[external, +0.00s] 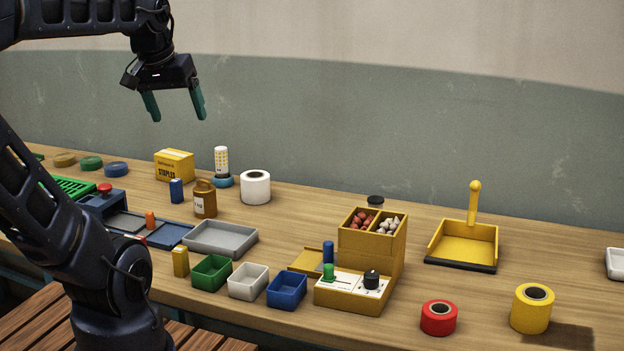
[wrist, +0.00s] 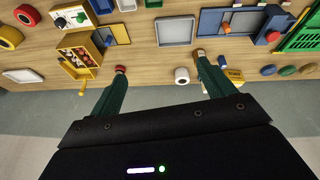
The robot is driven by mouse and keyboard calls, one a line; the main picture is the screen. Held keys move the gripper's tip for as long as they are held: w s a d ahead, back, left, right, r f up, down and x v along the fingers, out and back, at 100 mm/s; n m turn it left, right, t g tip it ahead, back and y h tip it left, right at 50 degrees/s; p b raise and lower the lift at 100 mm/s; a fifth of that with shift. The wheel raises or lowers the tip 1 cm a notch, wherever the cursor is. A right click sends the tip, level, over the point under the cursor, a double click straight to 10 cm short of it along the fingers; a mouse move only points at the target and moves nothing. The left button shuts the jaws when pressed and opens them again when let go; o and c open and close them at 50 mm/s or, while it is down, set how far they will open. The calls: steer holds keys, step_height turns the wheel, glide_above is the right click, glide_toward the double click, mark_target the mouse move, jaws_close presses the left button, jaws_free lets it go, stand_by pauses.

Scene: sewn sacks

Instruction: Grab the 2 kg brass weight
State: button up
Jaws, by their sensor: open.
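A brass-brown weight (external: 205,202) with a narrower knob top and a small pale label stands upright on the wooden bench in the external view. The label is too small to read surely. My gripper (external: 177,117) is open and empty, high above the back of the bench, with its green fingers pointing down. It is well above the weight and slightly left of it in the picture. In the wrist view my gripper (wrist: 161,66) shows both fingers spread wide; the weight there is at most partly visible by the right fingertip, and I cannot tell it surely.
A white roll (external: 256,187) stands right of the weight and a blue cylinder (external: 176,190) left of it. A yellow box (external: 174,165) and a white lamp (external: 222,163) stand behind. A grey tray (external: 220,239) lies in front. Bare bench lies right of the roll.

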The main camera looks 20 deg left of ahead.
steer(key=w+a+n+h, duration=0.4)
steer(key=w+n+h, duration=0.2)
steer(key=w+n, duration=0.9)
steer(key=w+a+n+t+h, duration=0.3)
steer(key=w+a+n+t, duration=0.2)
steer(key=w+a+n, duration=0.7)
steer(key=m, duration=0.2)
glide_toward(211, 192)
steer(key=w+f, duration=0.1)
steer(key=w, duration=0.3)
steer(key=shift+s+d+f, duration=0.1)
steer(key=shift+d+f, duration=0.2)
steer(key=shift+f, duration=0.35)
steer(key=shift+h, duration=0.3)
steer(key=shift+a+f+x, duration=0.1)
steer(key=shift+a+x, duration=0.05)
steer(key=shift+x, duration=1.7)
steer(key=shift+a+f+x, duration=0.1)
steer(key=shift+a+x, duration=0.05)
steer(key=shift+x, duration=1.65)
